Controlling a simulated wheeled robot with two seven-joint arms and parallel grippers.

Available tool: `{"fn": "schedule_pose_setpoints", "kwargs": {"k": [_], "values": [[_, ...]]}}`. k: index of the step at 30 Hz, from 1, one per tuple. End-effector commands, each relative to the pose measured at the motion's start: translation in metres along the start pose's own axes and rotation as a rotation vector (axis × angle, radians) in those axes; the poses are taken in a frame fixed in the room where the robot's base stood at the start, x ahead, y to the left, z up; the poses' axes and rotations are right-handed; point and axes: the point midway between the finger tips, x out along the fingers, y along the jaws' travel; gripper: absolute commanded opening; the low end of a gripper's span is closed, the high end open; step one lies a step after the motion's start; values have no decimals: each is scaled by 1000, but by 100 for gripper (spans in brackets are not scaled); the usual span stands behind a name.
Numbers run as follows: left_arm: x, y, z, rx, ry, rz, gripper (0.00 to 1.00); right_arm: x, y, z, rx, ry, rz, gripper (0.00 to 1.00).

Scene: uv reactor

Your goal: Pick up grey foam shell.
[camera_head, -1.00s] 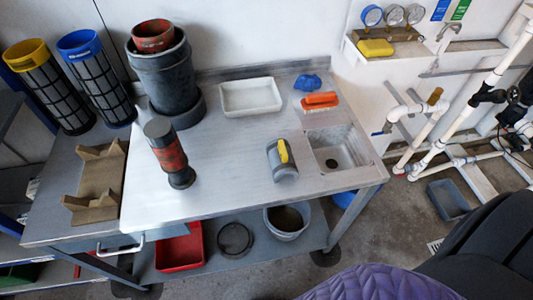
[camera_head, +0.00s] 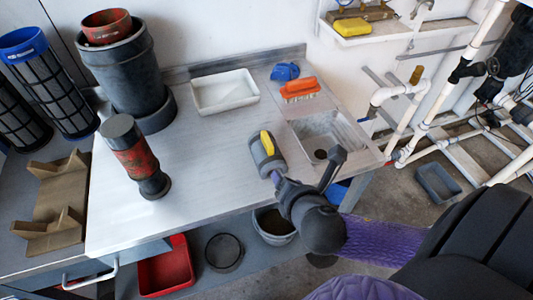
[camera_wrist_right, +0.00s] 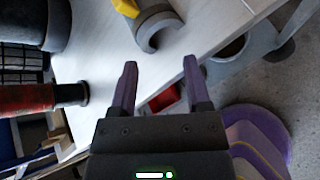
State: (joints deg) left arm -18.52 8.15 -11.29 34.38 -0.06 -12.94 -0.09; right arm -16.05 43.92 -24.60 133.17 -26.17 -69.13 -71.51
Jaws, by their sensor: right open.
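The grey foam shell (camera_head: 277,162) is a short, thick curved piece lying on the bench near its front edge, left of the sink. A yellow piece (camera_head: 267,143) sits on top of it. The shell also shows at the top of the right wrist view (camera_wrist_right: 158,32), with its open curved end visible. My right gripper (camera_head: 306,166) is open and empty, just in front and to the right of the shell in the head view. In the wrist view its two purple fingers (camera_wrist_right: 158,66) are apart, with the shell beyond their tips. My left gripper is not in view.
A red and black cylinder (camera_head: 135,160) stands upright on the bench to the left. A white tray (camera_head: 225,91), an orange brush (camera_head: 299,89) and a blue item (camera_head: 285,71) lie behind. The sink (camera_head: 330,140) is at right. The bench middle is clear.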

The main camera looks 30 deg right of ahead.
Motion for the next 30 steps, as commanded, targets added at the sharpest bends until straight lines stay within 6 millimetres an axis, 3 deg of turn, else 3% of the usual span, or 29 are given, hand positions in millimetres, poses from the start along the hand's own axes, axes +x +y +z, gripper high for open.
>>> {"fn": "schedule_pose_setpoints", "kwargs": {"k": [3,7,21,29,30], "values": [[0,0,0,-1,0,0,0,6,16,25,-444,-111,108,62],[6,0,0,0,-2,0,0,16,24,34,-662,-172,146,62],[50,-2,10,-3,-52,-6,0,99,46,43,-667,-170,144,62],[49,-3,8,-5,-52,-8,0,102,50,46,-666,-168,146,62],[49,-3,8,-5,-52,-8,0,102,50,46,-666,-168,146,55]]}}
